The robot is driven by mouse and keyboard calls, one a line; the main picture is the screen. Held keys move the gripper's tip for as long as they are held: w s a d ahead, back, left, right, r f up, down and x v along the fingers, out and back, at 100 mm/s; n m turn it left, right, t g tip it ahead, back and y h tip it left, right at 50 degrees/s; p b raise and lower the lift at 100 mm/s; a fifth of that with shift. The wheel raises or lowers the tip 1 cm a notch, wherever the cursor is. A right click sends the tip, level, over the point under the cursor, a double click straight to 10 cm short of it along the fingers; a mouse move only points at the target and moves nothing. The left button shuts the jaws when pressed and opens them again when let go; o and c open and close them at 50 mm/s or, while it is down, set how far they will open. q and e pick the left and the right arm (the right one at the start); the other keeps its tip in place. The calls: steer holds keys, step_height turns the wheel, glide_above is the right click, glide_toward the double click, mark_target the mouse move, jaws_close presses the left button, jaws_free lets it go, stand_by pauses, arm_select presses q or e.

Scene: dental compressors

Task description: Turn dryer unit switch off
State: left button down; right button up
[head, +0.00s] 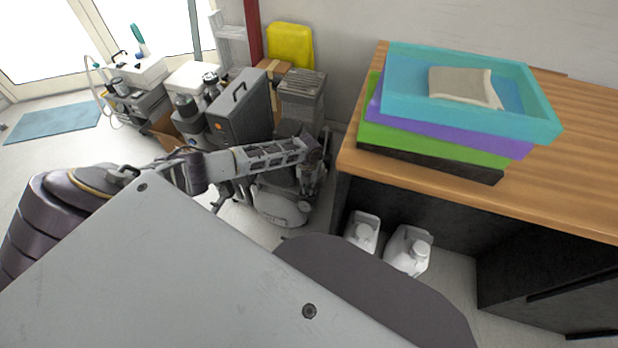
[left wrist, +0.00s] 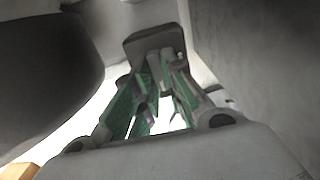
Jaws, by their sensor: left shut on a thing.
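My left arm reaches across to a grey machine (head: 280,207) on the floor beside the wooden-topped counter. My left gripper (head: 314,160) is at the upper right side of this machine, close to the counter's edge. In the left wrist view, the green-lined fingers of the gripper (left wrist: 160,72) converge at a grey block-like part (left wrist: 155,42) and are shut on it. I cannot make out whether this part is the dryer unit switch, and no switch position shows. The arm hides much of the machine. My right gripper is not in view.
Stacked coloured trays (head: 545,125) stand on the counter (head: 590,150). White jugs (head: 408,250) stand beneath it. A grey case (head: 240,110), a ribbed grey box (head: 302,95) and a yellow container (head: 290,45) crowd behind the arm. Floor by the blue mat (head: 55,122) is clear.

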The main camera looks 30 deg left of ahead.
arm_select(q)
steer(key=shift+m, duration=0.3)
steer(key=c, duration=1.5)
jaws_free()
steer(key=shift+r, duration=0.15)
steer(key=shift+r, duration=5.9)
